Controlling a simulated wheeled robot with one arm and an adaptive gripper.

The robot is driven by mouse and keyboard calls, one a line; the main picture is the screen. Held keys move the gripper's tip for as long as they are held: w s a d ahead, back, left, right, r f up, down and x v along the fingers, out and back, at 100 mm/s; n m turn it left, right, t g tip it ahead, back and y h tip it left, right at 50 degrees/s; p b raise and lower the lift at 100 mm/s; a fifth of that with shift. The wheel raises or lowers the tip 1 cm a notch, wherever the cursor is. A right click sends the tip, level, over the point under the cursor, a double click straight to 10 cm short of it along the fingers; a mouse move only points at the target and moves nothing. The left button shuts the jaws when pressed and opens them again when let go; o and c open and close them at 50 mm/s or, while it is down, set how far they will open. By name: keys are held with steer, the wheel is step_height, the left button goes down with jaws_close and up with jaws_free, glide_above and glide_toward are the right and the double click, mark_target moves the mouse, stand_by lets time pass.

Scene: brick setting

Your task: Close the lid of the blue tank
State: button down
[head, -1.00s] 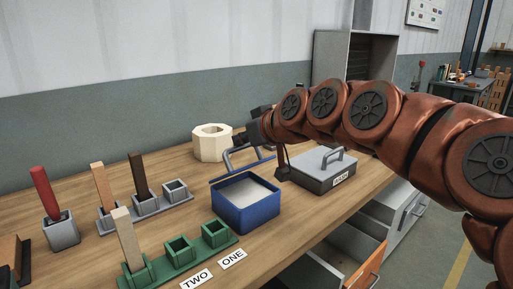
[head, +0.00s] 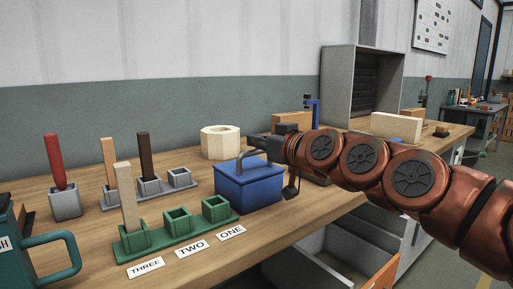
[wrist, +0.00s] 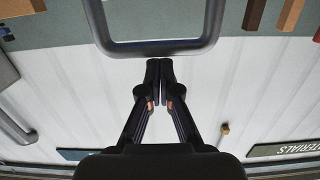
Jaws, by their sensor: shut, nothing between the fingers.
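The blue tank (head: 248,195) stands on the workbench in the middle of the head view. Its blue lid (head: 248,172) lies over the top and hides the inside. The lid looks down flat, but I cannot tell whether a small gap is left. A grey-blue handle (head: 240,158) rises from the lid. My gripper (head: 256,141) is just above the lid, by the handle. In the wrist view, my gripper (wrist: 160,64) is shut and empty, with its fingertips close to a grey handle loop (wrist: 155,47). I cannot tell if they touch it.
A green rack (head: 178,235) with sockets stands left of the tank, and a grey rack (head: 165,192) behind it. A cream ring-shaped block (head: 220,143) is behind the tank. A teal handled object (head: 50,245) is at the lower left. An open drawer (head: 340,250) juts out below.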

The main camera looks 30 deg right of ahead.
steer(key=shift+s+d+f+b, duration=0.15)
steer(key=shift+s+f+b, duration=0.2)
steer(key=shift+f+b, duration=0.25)
steer(key=shift+s+f, duration=0.1)
steer(key=shift+f, duration=0.05)
steer(key=shift+f, duration=0.35)
step_height(320, 180, up, 11)
stand_by(0.6)
